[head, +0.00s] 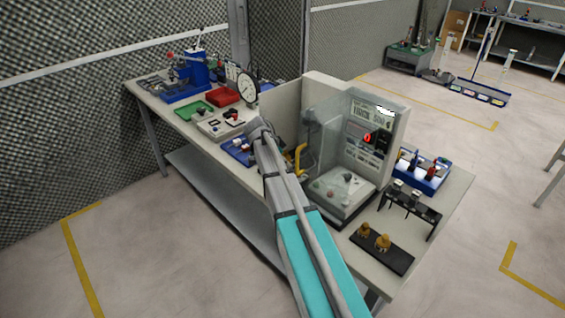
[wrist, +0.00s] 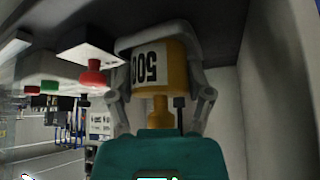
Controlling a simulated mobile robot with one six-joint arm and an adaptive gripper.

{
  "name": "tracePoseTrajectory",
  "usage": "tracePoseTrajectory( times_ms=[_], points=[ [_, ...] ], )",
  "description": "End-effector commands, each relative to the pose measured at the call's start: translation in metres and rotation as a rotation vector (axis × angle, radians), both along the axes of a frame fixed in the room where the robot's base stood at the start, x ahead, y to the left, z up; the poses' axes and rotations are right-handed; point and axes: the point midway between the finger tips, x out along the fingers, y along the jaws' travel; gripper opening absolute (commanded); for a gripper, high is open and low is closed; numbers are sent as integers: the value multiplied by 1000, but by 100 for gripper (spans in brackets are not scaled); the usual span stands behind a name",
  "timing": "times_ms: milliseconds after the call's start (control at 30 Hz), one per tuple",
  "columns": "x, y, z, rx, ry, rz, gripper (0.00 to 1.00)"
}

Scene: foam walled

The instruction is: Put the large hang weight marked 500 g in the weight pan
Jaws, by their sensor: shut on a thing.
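In the wrist view, my gripper (wrist: 158,40) is shut around a yellow weight (wrist: 178,62) with a white label reading 500, upside down in the picture. One grey finger is on each side of it. A narrower yellow neck and knob of the weight point towards the teal palm. In the head view, my arm reaches across the bench to the left of the clear-shielded instrument; I cannot make out the fingers or the weight clearly there. I cannot identify the weight pan for certain in either view.
The bench holds the instrument (head: 393,150) with its clear shield, a black tray (head: 402,263) with two brass weights, a black rack (head: 425,212) and a blue bin (head: 437,181). A round dial (head: 245,88) and a red tray (head: 224,93) stand farther left. Pale walls are close in the wrist view.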

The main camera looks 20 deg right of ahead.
Motion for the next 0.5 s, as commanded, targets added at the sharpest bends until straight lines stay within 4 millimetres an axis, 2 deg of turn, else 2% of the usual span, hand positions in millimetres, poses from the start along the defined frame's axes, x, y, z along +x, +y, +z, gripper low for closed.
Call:
tracePoseTrajectory(
  times_ms=[500],
  points=[
    [0, -1, -8, -1, 0, 0, 5]
  ],
)
